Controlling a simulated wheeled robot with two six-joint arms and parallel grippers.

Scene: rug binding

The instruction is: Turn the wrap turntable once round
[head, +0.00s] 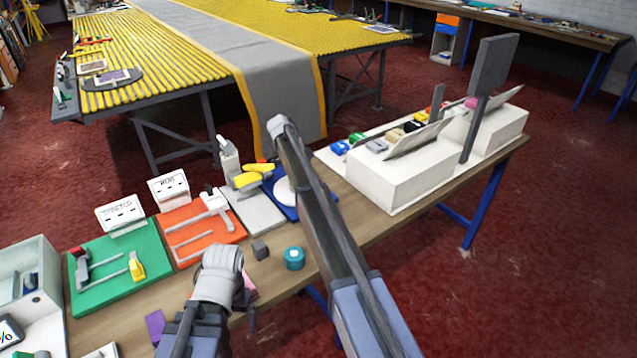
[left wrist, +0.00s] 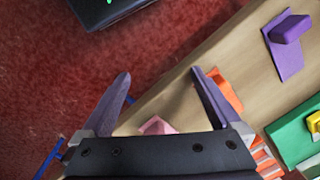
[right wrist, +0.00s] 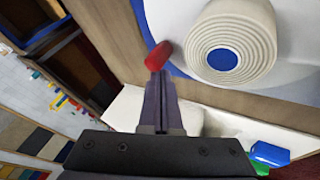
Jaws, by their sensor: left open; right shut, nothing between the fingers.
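The wrap turntable shows in the right wrist view as a white disc (right wrist: 183,22) on a blue base, with a cream roll (right wrist: 235,42) with a blue centre on it. A red peg (right wrist: 158,55) stands at the disc's edge. My right gripper (right wrist: 160,78) is shut and empty, its tips right by the peg; I cannot tell if they touch. In the head view the turntable's blue base (head: 285,208) is partly hidden behind my right arm.
A green board (head: 122,270) and an orange board (head: 196,240) with tools lie on the bench. A teal roll (head: 294,258) and a dark block (head: 260,249) sit nearer the front edge. A white bin unit (head: 400,175) stands at right. The purple piece (left wrist: 290,28) lies left on the bench.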

